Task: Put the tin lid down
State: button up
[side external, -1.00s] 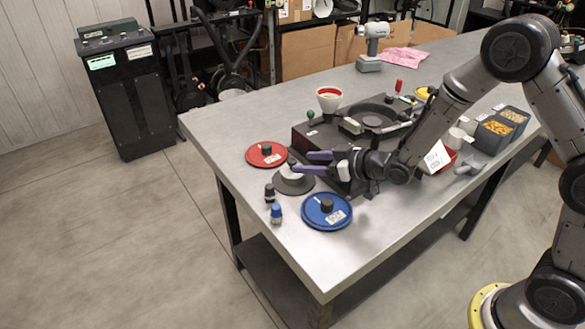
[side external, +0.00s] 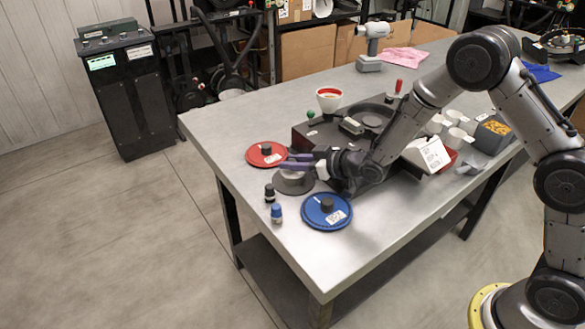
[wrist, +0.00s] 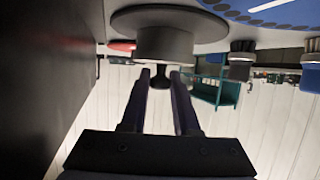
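The grey tin lid (side external: 291,186) sits on the bench between the red lid and the blue lid. It is a flat disc with a raised round middle. In the wrist view the grey disc (wrist: 170,20) and its raised middle (wrist: 165,43) show inverted, with a small dark knob (wrist: 160,80) below the middle. My gripper (side external: 290,162) reaches in from the right, with its fingers at the top of the lid. In the wrist view my gripper (wrist: 160,72) has its fingers apart, one on each side of the knob, with gaps visible. The fingers hide part of the lid in the side view.
The red lid (side external: 260,160) lies behind and left, the blue lid (side external: 316,216) in front and right. Two small bottles, one black (side external: 269,193) and one blue-capped (side external: 277,214), stand nearby. The dark seed meter (side external: 310,137) stands behind my gripper. The front left bench corner is clear.

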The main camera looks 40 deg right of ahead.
grip_shut()
jog(key=shift+r, duration=0.1)
